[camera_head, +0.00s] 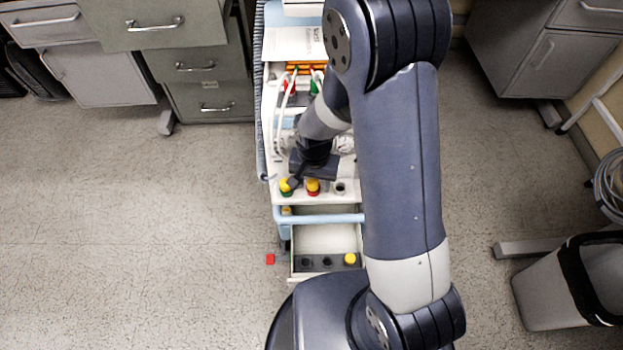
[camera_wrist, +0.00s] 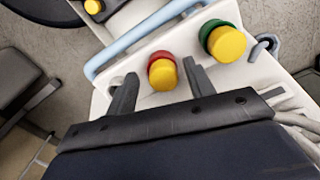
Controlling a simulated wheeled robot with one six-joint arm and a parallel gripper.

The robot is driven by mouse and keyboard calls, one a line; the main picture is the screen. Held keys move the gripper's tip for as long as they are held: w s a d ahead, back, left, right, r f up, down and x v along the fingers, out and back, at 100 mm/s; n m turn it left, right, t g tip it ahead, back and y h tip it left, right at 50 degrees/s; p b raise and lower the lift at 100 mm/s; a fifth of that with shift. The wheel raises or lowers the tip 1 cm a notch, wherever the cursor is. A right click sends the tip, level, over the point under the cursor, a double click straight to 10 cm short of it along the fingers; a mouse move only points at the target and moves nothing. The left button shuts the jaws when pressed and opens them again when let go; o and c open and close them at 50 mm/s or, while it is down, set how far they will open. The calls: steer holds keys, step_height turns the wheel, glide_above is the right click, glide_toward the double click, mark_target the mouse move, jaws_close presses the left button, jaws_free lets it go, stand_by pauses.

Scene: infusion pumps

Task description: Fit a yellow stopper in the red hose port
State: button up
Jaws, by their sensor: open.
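The red hose port (camera_head: 313,193) is on the white cart top, with a yellow stopper (camera_head: 312,184) sitting in its mouth. In the wrist view the red port (camera_wrist: 160,56) shows as a red ring around the yellow stopper (camera_wrist: 163,76). My gripper (camera_wrist: 160,71) is open, with one finger on each side of this stopper and visible gaps between. The green port (camera_wrist: 213,28) beside it also holds a yellow stopper (camera_wrist: 227,44). Another yellow stopper (camera_head: 350,259) sits in the drawer rack.
A blue rail (camera_head: 320,218) crosses the cart front above the open drawer (camera_head: 325,238), whose rack has two dark empty holes. White hoses (camera_head: 281,115) run behind the ports. A red square (camera_head: 270,259) lies on the floor.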

step_height(320, 180, up, 11)
steer(key=p, duration=0.2)
steer(key=shift+a, duration=0.25)
steer(key=f, duration=0.5)
steer(key=f+b, duration=0.1)
steer(key=f, duration=0.4)
steer(key=shift+w+d+f, duration=0.15)
steer(key=shift+d+f, duration=0.05)
steer(key=shift+f, duration=0.2)
steer(key=shift+f+b, duration=0.1)
steer(key=shift+b, duration=0.25)
